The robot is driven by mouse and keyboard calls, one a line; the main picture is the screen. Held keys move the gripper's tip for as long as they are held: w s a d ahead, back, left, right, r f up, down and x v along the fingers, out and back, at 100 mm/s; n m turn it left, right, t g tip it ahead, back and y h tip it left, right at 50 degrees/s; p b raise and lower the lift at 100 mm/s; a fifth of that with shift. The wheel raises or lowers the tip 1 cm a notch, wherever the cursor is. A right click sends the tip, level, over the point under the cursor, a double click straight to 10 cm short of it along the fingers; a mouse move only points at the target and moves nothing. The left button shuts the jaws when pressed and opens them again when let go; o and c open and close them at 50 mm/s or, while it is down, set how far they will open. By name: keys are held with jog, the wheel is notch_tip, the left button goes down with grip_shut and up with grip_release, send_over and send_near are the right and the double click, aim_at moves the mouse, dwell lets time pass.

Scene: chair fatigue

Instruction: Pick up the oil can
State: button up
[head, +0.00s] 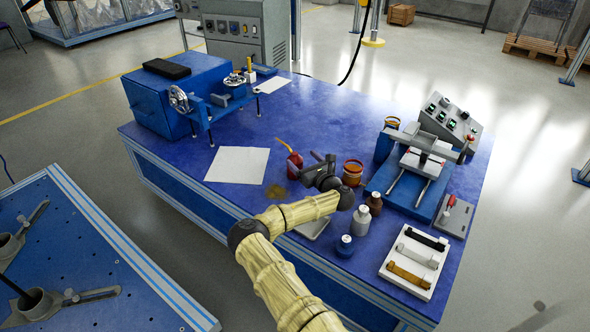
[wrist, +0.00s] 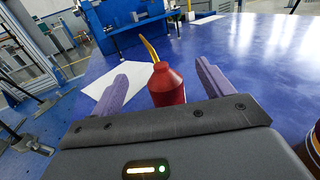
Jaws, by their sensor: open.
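The oil can (head: 294,166) is a red can with a thin yellow spout, upright on the blue table (head: 330,115). In the wrist view the oil can (wrist: 167,84) stands in line with the gap between my two fingers, its spout leaning up and left. My gripper (wrist: 166,82) is open, with one purple-grey finger on each side of the can. The can's base is hidden behind the gripper body in the wrist view.
A white sheet (head: 237,165) lies left of the can, and a brown stain (head: 277,191) is in front of it. An orange-brown jar (head: 352,173) stands close on the right. Several bottles (head: 361,218) and a grey tray (head: 313,228) are near the front edge.

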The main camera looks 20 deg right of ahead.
notch_tip(320, 180, down, 5)
jog(key=shift+f+b, duration=0.15)
jog(key=shift+b, duration=0.75)
jog(key=shift+w+a+f+b, duration=0.1)
jog(key=shift+w+b, duration=0.1)
jog(key=shift+w, duration=0.25)
jog(key=shift+w+a+f+b, duration=0.1)
jog(key=shift+w+b, duration=0.1)
jog(key=shift+w, duration=0.25)
jog(key=shift+w+r, duration=0.15)
jog(key=shift+w, duration=0.2)
jog(key=shift+a, duration=0.1)
jog(key=shift+w+a+b, duration=0.25)
jog(key=shift+w+b, duration=0.25)
jog(key=shift+w, duration=0.75)
jog(key=shift+w+a+b, duration=0.2)
jog(key=shift+w+b, duration=0.3)
jog(key=shift+w, duration=0.7)
jog(key=c, duration=1.4)
